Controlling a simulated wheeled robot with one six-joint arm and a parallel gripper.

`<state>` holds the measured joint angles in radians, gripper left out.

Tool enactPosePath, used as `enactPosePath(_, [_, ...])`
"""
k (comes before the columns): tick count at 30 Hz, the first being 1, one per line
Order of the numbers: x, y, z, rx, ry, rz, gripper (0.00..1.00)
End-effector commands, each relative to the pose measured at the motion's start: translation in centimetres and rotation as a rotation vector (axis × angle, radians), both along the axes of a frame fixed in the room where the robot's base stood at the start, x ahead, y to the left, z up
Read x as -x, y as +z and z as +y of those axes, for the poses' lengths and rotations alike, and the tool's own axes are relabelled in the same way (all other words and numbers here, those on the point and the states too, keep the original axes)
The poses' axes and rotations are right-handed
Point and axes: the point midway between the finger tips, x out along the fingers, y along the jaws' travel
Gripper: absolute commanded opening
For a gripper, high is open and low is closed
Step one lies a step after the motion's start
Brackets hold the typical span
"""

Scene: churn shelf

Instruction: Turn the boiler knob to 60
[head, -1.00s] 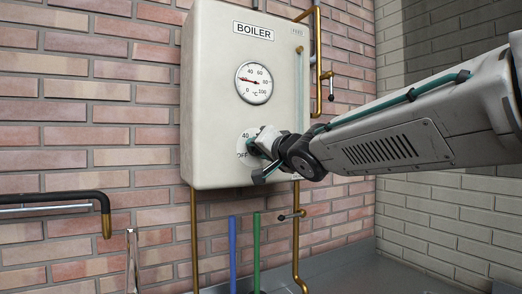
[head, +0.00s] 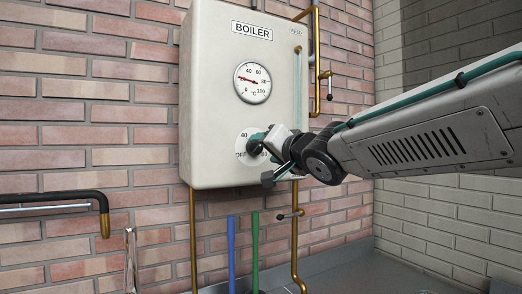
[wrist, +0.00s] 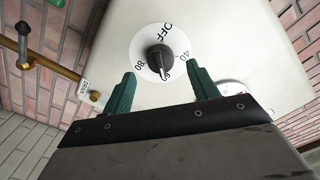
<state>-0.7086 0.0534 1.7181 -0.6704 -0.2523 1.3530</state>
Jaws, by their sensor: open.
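The white boiler (head: 215,120) hangs on the brick wall, with a round gauge (head: 253,82) whose needle points near 20. The white dial plate (head: 243,145) below it shows 40 and OFF; my gripper (head: 262,146) covers much of it. In the wrist view the black knob (wrist: 159,58) sits at the centre of the dial, which reads OFF, 40, 60 and 80. Its narrow end appears to lie toward the 60 mark. My gripper (wrist: 164,76) is open, its green fingers on either side of the knob's lower end, with visible gaps in that view.
Brass pipes (head: 295,240) run below and right of the boiler, with a small valve (head: 291,215). A blue pipe (head: 231,255) and a green pipe (head: 255,250) stand beneath. A black-covered pipe (head: 60,197) is at the left.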

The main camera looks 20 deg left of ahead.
Motion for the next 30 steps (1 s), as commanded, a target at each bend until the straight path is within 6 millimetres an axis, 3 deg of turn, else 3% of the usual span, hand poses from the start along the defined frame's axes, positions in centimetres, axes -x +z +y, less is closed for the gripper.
enactPosePath(8, [2.1, 0.0, -2.5, 0.001, -0.001, 0.0, 0.59])
enactPosePath(24, [2.1, -0.3, -2.6, 0.036, -0.007, -0.025, 0.59])
enactPosePath(26, [1.6, -1.2, -3.1, 0.108, -0.039, -0.041, 0.59])
enactPosePath(29, [0.8, -6.4, -5.2, 0.317, -0.117, -0.009, 0.59])
enactPosePath(30, [1.0, -8.6, -6.9, 0.417, -0.148, 0.019, 0.59])
